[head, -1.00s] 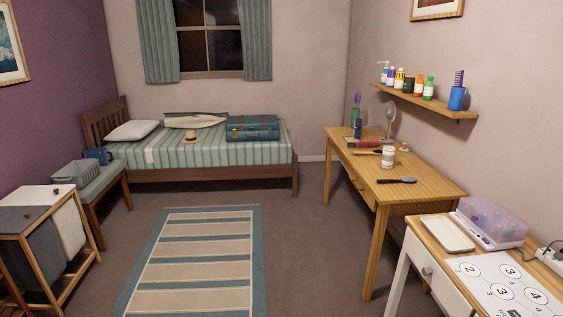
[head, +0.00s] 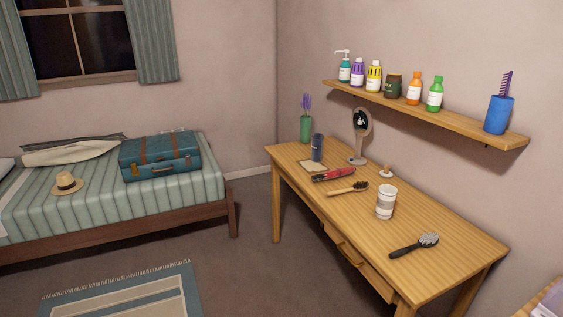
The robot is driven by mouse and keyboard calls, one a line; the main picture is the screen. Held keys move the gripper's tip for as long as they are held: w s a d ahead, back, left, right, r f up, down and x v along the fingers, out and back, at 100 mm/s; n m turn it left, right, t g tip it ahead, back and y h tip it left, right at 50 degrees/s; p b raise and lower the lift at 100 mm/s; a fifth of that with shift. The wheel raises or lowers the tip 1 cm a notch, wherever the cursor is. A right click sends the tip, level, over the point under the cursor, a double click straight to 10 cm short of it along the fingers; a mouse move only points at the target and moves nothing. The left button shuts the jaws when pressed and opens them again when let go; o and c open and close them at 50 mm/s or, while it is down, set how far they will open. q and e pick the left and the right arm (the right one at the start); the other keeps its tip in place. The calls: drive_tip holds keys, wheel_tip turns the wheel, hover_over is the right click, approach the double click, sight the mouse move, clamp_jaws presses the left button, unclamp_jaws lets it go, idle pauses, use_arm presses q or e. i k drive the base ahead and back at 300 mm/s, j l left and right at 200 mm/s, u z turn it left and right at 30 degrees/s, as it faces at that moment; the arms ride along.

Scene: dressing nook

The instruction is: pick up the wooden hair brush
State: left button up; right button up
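A hair brush with a light wooden handle and a dark bristled head (head: 348,189) lies on the wooden desk (head: 455,250), left of a white and grey cup. A second brush, black with a grey head (head: 414,245), lies nearer the desk's front right. Neither of my grippers shows in the head view.
On the desk also stand a cup (head: 386,202), a red tool (head: 333,174), a dark blue item (head: 317,148), a mirror (head: 360,137) and a green vase (head: 305,127). A shelf (head: 460,118) with several bottles hangs above.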

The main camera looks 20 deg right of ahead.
sight(360, 186)
drive_tip(key=i+z, duration=0.25)
drive_tip(key=i, duration=0.25)
drive_tip(key=i+j+z, duration=0.2)
drive_tip(key=i, duration=0.3)
drive_tip(key=i+j+z, duration=0.1)
drive_tip(key=i+z, duration=0.15)
drive_tip(key=i, duration=0.25)
